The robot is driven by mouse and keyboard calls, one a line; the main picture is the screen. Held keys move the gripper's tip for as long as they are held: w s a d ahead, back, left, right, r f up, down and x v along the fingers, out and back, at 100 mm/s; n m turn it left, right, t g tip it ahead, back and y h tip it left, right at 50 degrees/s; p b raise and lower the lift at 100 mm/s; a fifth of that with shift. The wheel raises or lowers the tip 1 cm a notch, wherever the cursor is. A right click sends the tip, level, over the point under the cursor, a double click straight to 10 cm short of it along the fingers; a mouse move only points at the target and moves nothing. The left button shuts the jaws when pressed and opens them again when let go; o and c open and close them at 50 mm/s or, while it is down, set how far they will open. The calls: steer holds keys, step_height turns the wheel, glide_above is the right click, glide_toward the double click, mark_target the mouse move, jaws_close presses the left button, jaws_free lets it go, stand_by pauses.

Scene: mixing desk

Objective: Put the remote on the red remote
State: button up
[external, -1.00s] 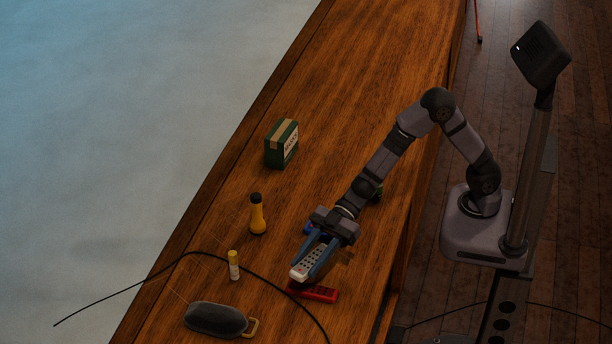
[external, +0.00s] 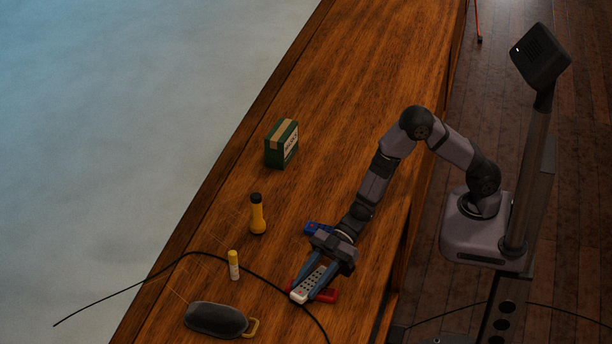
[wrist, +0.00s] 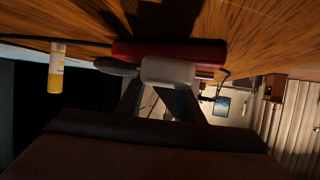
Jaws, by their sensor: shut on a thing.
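My gripper (external: 313,285) is shut on a white-and-grey remote (external: 308,288) with dark buttons. In the wrist view the pale end of this remote (wrist: 167,71) shows between the fingers. The red remote (external: 327,295) lies on the desk, partly hidden behind the held remote and a finger. In the wrist view the red remote (wrist: 170,50) is right beside the held one. The two overlap in the external view; I cannot tell whether they touch.
A blue object (external: 316,228) lies beside my wrist. A thin black cable (external: 285,290) crosses the desk. The upper desk is clear.

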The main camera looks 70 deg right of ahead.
steer(key=shift+f, duration=0.2)
steer(key=o, duration=1.1)
steer(key=shift+r, duration=0.2)
steer(key=v, duration=1.2)
